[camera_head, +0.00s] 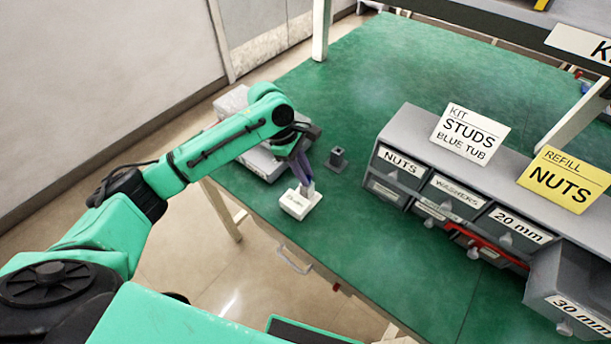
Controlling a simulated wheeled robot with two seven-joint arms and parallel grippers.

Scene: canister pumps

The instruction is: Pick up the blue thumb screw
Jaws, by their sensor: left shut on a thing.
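My left gripper (305,186) reaches down over the table's near left part, with its fingertips at a small white labelled block (299,206). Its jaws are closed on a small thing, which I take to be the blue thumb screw. The screw is too small and too covered by the bluish-violet fingers to make out clearly. I cannot tell whether it touches the block or is clear of it. My right gripper is not in view.
A small dark grey socketed block (337,159) stands just right of the gripper. A grey box (262,160) lies behind my left forearm. A grey drawer cabinet (400,135) fills the right, its 30 mm drawer (550,285) pulled out. The green table (385,60) is clear at the back.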

